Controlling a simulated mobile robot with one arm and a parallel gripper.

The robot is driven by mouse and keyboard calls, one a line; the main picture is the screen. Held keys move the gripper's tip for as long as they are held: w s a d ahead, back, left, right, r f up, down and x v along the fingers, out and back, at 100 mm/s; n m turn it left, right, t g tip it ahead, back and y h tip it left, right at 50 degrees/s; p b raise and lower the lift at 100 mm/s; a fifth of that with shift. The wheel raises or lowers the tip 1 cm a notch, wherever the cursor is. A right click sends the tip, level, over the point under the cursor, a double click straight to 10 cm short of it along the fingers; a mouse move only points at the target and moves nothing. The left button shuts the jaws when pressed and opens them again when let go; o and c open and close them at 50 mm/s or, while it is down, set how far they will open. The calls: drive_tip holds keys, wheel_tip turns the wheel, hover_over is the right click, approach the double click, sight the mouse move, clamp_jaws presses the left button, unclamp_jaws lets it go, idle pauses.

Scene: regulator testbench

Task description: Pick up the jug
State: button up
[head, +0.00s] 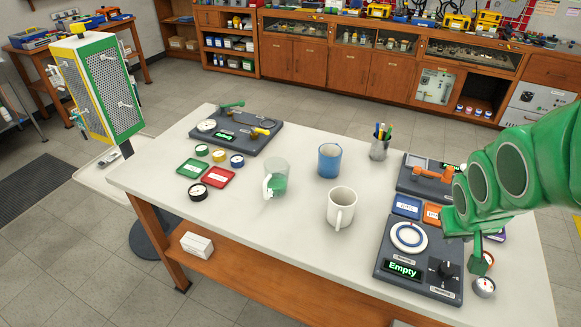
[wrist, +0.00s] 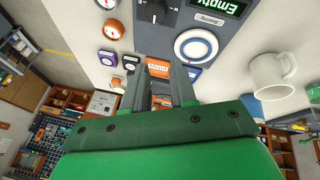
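The jug (head: 277,178), a see-through vessel with a pale handle and green showing in its lower part, stands upright on the white table left of centre in the head view.
A white mug (head: 341,207) and a blue mug (head: 329,161) stand right of the jug. Green (head: 194,169) and red (head: 218,177) trays lie to its left, with a gauge board (head: 250,140) behind. A panel reading "Empty" (head: 418,285) sits front right. A pen cup (head: 379,148) stands behind.

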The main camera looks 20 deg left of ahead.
drive_tip(key=w+a+f+n+t+y, duration=0.2)
drive_tip(key=w+a+n+t+y, duration=0.1)
drive_tip(key=w+a, duration=0.7)
drive_tip(key=n+g+y, duration=0.5)
drive_tip(key=n+y, duration=0.4)
drive_tip(key=y, duration=0.3)
approach(266, 197)
drive_tip(key=a, duration=0.2)
drive_tip(key=shift+w+a+r, duration=0.25)
drive_tip(key=shift+a+r, duration=0.15)
drive_tip(key=shift+w+f+x, duration=0.1)
drive_tip(key=shift+f+x, duration=0.05)
drive_tip(key=shift+x, duration=1.75)
drive_tip(key=shift+w+f+x, duration=0.1)
drive_tip(key=shift+f+x, duration=0.05)
drive_tip(key=shift+x, duration=1.75)
drive_tip(key=shift+d+h, duration=0.15)
drive_tip(key=shift+h, duration=0.15)
clamp_jaws()
